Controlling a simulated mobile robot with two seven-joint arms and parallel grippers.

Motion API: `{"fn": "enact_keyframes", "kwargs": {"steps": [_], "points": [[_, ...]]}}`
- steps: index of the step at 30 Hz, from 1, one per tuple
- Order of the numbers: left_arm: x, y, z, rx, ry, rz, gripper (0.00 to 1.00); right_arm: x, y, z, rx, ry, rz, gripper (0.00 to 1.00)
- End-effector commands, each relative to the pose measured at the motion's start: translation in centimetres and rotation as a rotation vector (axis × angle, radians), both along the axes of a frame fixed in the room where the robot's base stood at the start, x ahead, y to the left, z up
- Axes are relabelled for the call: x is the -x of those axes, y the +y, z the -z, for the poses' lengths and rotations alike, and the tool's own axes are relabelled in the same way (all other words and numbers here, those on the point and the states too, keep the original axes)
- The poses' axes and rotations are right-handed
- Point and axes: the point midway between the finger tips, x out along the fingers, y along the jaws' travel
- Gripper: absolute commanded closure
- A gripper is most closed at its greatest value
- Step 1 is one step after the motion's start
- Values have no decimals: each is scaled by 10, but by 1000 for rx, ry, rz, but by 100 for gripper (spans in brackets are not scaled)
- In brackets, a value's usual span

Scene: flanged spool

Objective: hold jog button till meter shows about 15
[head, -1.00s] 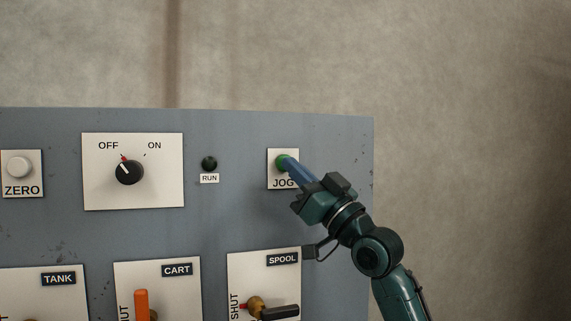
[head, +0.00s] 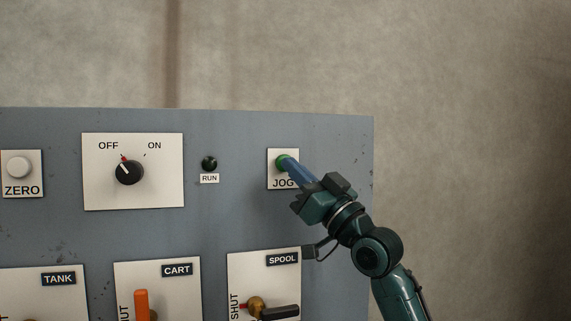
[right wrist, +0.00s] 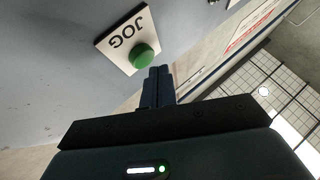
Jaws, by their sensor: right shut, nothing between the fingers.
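The green JOG button (head: 281,161) sits on a white plate at the upper right of the grey panel. It also shows in the right wrist view (right wrist: 145,55). My right gripper (head: 291,164) is shut and empty, its blue fingers pointing at the button. In the head view the fingertips overlap the button's right side; in the right wrist view the gripper (right wrist: 159,72) ends right beside the button's edge. I cannot tell whether they touch or whether the button is pressed in. The meter and my left gripper are not in view.
The grey panel (head: 235,220) also carries an OFF/ON knob (head: 129,172) turned toward OFF, a dark RUN lamp (head: 209,163), a ZERO button (head: 19,167), and valve plates below, with the SPOOL handle (head: 280,313) near my arm. Right of the panel is bare wall.

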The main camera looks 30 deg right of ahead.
Motion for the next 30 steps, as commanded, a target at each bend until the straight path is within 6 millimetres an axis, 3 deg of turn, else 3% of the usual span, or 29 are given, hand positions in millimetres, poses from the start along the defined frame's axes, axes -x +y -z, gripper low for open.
{"fn": "enact_keyframes", "kwargs": {"steps": [30], "points": [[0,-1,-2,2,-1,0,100,-12,-3,0,1,0,-1,100]]}}
